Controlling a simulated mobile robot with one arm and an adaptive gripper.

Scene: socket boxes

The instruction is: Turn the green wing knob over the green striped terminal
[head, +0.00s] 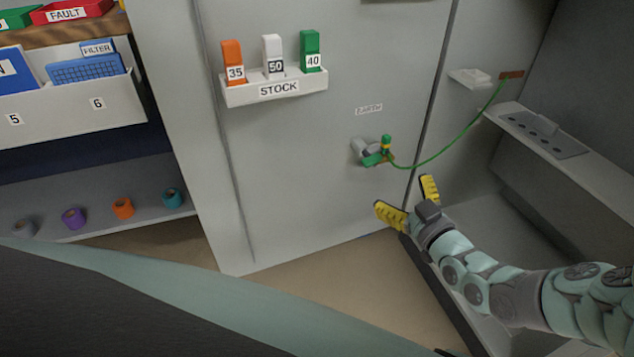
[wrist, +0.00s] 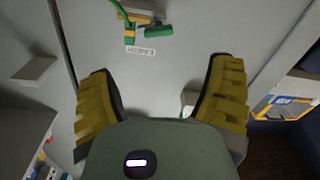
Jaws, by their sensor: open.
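On the grey panel, in the head view, a green wing knob (head: 373,159) sits at a grey fitting below the EARTH label. Beside it is a green terminal with a yellow stripe (head: 386,143), and a green wire leaves there. The wrist view shows the knob (wrist: 158,31) and the striped piece (wrist: 130,34) near the top edge; how they join is too small to tell. My gripper (head: 410,201) is open and empty, below and right of the knob, apart from it. Its yellow padded fingers also frame the wrist view (wrist: 163,70).
The STOCK holder (head: 278,90) with orange, white and green pieces is up-left on the panel. The green wire (head: 450,147) runs right to an orange plate (head: 511,75). A grey ledge (head: 550,135) juts out at right. The panel below the knob is clear.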

